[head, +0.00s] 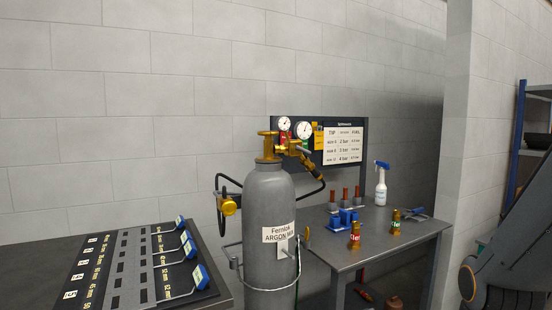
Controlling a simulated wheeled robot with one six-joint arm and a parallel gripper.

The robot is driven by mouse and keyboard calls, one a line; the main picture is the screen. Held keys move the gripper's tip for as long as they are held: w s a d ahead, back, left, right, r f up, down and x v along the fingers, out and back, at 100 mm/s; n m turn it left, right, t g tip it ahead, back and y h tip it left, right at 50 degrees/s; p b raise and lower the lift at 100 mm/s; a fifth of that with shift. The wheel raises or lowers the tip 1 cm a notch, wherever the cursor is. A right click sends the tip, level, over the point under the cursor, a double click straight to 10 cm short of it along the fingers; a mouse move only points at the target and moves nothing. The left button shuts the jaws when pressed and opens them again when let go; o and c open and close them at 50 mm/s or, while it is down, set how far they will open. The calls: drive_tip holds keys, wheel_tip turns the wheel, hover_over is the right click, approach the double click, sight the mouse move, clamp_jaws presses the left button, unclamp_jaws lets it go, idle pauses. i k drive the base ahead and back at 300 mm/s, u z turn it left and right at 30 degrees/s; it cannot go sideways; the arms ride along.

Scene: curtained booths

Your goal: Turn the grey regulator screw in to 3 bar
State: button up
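A brass regulator (288,147) sits on top of a grey gas cylinder (268,205) labelled "Fernlok ARGON MIX". Two round white gauges stand on it, a left gauge (285,124) and a right gauge (304,130). Their needles are too small to read. I cannot clearly make out the grey regulator screw among the fittings. A chart (343,145) behind lists bar values, including 2 bar, 3 bar and 4 bar. My gripper is not in view; only part of my arm shows at the right edge.
A grey table (375,250) right of the cylinder carries a spray bottle (381,184), a blue block (343,218) and brass fittings. A dark bench (140,292) with blue-tagged tools stands at the left. A black hose (310,189) hangs beside the cylinder. A wall corner is at right.

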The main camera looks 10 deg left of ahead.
sight(298, 148)
drive_tip(key=u, duration=0.45)
drive_tip(key=k, duration=0.95)
drive_tip(key=z, duration=0.3)
drive_tip(key=i, duration=0.55)
drive_tip(key=z, duration=0.65)
drive_tip(key=i, duration=1.3)
drive_tip(key=u, duration=0.85)
